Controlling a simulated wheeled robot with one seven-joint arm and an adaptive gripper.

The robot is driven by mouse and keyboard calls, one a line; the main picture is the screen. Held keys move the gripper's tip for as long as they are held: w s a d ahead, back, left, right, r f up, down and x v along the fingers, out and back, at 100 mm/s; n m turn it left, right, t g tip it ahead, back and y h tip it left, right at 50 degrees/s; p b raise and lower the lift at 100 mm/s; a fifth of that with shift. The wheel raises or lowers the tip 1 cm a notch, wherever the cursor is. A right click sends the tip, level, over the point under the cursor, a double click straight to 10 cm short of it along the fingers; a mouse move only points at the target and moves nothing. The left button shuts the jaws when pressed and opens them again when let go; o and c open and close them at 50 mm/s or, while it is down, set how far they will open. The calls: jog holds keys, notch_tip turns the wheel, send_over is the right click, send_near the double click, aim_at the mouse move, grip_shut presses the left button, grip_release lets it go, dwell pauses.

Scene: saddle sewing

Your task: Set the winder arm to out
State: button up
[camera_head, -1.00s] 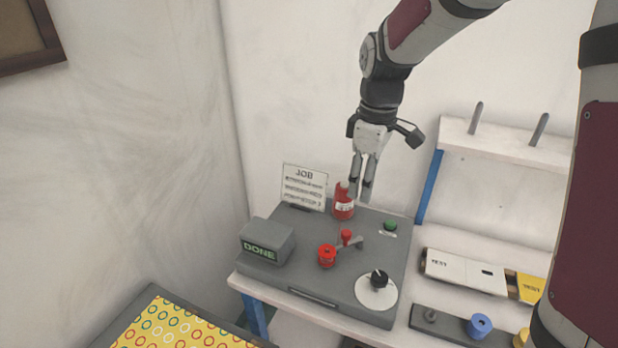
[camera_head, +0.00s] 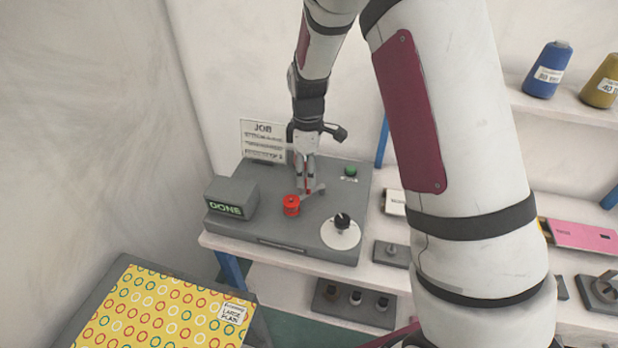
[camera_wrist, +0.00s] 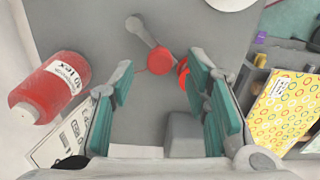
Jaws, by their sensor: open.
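The winder arm (camera_wrist: 145,32) is a short grey lever with a round red knob (camera_wrist: 160,62) on its end, on top of the grey machine box (camera_head: 262,228). In the head view the lever (camera_head: 316,190) shows just right of my gripper's tips.
Patterned yellow fabric (camera_head: 150,310) lies front left.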

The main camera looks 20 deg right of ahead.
jog(key=shift+f, duration=1.4)
grip_shut()
jog(key=shift+d, duration=0.1)
jog(key=n, duration=0.1)
jog(key=s+n, duration=0.1)
jog(key=n, duration=0.2)
jog(key=shift+s+d, duration=0.3)
jog(key=shift+d, duration=0.05)
jog(key=shift+s+d+n+p, duration=0.25)
jog(key=shift+n+p, duration=0.05)
jog(key=shift+n, duration=0.7)
jog(key=shift+s+d+n+p, duration=0.2)
jog(key=shift+n+p, duration=0.1)
jog(key=shift+n, duration=0.7)
jog(key=shift+d, duration=0.1)
